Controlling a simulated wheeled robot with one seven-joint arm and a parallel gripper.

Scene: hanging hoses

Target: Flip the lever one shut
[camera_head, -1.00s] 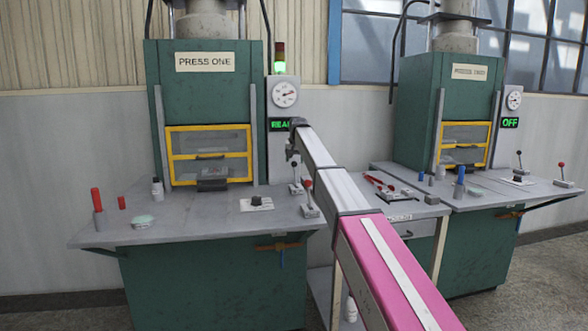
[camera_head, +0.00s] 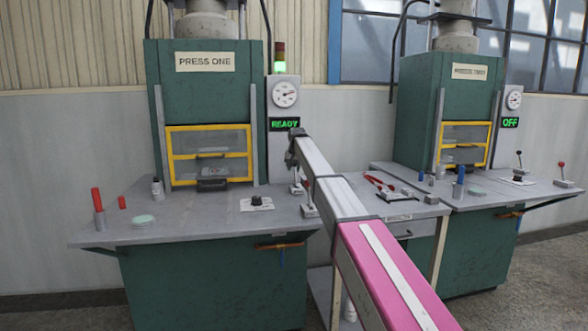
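The left press bears the sign PRESS ONE (camera_head: 205,62). No label tells which is lever one.
The press one display (camera_head: 285,124) reads READY beneath a gauge (camera_head: 285,95) and a green lamp. A black knob (camera_head: 256,200) sits left of the levers. A side table (camera_head: 405,208) with red-handled tools stands right of my arm. The second press's display (camera_head: 510,122) reads OFF.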

